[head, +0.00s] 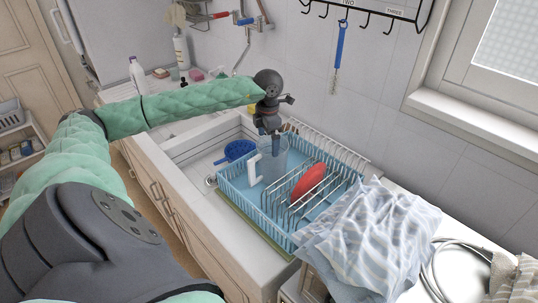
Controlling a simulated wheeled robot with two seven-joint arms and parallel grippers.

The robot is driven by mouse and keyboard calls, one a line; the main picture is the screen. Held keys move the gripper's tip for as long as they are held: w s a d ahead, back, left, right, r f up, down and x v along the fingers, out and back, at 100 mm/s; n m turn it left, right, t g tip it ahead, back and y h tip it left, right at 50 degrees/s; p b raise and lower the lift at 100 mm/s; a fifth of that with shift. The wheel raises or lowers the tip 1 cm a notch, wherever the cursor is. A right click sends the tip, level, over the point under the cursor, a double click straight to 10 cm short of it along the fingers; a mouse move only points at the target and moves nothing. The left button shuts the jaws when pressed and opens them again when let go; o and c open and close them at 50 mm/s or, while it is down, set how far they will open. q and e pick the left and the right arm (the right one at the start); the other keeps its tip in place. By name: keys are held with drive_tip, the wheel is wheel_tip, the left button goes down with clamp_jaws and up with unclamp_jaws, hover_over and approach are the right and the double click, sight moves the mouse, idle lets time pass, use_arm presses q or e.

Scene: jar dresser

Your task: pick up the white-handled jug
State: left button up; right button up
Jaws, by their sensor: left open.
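The white-handled jug (274,166) is clear and stands upright at the left end of the blue dish rack. Its white handle (253,168) faces left, toward the sink. My left gripper (271,130) is open and points down at the jug's top, its fingers at or just inside the rim; I cannot tell whether they touch it. My right gripper is not in view.
The blue dish rack (247,207) also holds a red dish (308,181) among its wires. A blue colander (237,150) sits by the sink. A striped cloth (375,235) lies right of the rack. A blue brush (339,45) hangs on the wall behind.

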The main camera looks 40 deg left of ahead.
sight(268, 146)
use_arm(q)
wheel_tip(268, 146, down, 4)
drive_tip(key=shift+r, duration=0.2)
drive_tip(key=shift+s, duration=0.1)
drive_tip(key=shift+c, duration=0.4)
drive_tip(key=c, duration=0.9)
